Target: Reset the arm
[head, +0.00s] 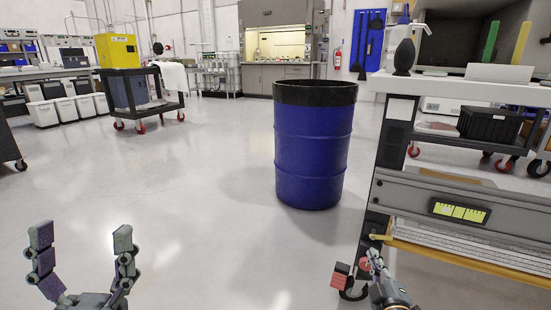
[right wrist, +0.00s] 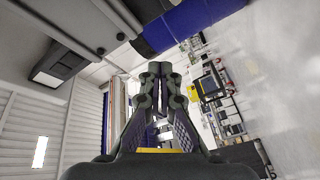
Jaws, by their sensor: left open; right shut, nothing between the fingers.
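My left gripper (head: 82,238) is at the bottom left of the head view. Its two fingers point up and stand wide apart, with only floor showing between them. My right gripper (head: 372,256) is low at the right of the head view, in front of the workbench's lower left corner. In the right wrist view, the right gripper's fingertips (right wrist: 160,70) meet with nothing held between them.
A white-topped workbench (head: 455,90) stands close on the right, with a red caster (head: 341,278) beside my right gripper. A blue barrel (head: 312,150) stands ahead on the floor. A black cart (head: 140,92) is back left. The floor at centre left is clear.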

